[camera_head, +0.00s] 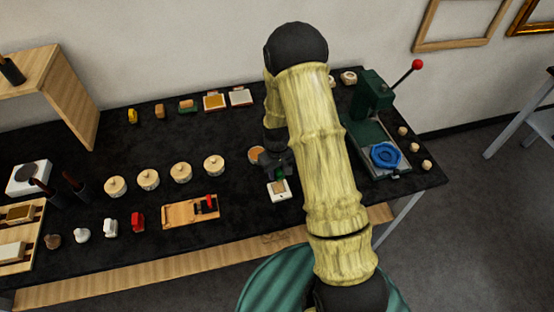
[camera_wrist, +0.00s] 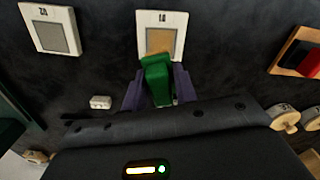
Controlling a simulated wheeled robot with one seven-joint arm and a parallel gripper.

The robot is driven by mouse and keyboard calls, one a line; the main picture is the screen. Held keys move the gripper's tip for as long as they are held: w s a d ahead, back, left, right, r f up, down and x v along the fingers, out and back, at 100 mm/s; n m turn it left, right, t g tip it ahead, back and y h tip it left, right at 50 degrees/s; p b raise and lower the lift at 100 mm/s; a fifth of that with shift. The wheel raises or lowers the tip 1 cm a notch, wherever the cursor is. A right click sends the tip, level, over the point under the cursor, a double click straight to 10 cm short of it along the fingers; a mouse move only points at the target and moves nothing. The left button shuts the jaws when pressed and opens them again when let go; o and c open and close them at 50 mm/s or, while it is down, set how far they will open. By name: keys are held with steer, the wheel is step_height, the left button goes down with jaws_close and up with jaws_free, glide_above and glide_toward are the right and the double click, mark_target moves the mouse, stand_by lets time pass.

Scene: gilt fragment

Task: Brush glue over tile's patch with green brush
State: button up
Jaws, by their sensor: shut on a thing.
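My gripper (camera_wrist: 158,90) is shut on the green brush (camera_wrist: 155,78), whose tip reaches over a white tile (camera_wrist: 176,20). A tan area shows at the brush's tip, over the tile's patch; I cannot tell bristles from patch there, nor whether they touch. In the head view my gripper (camera_head: 277,166) and the green brush (camera_head: 280,174) are small and partly dark, just above the white tile (camera_head: 279,196). A second white tile with a grey patch (camera_wrist: 50,34) lies to the left in the wrist view; my arm hides its place in the head view.
A round orange-topped dish (camera_head: 257,153) stands just behind my gripper. A wooden board with a red piece (camera_head: 190,211) lies left of the tile, and several round wooden pots (camera_head: 182,172) stand behind it. A green press (camera_head: 372,115) stands right of my arm.

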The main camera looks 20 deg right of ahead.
steer(key=shift+r+p, duration=1.2)
steer(key=shift+r, duration=0.85)
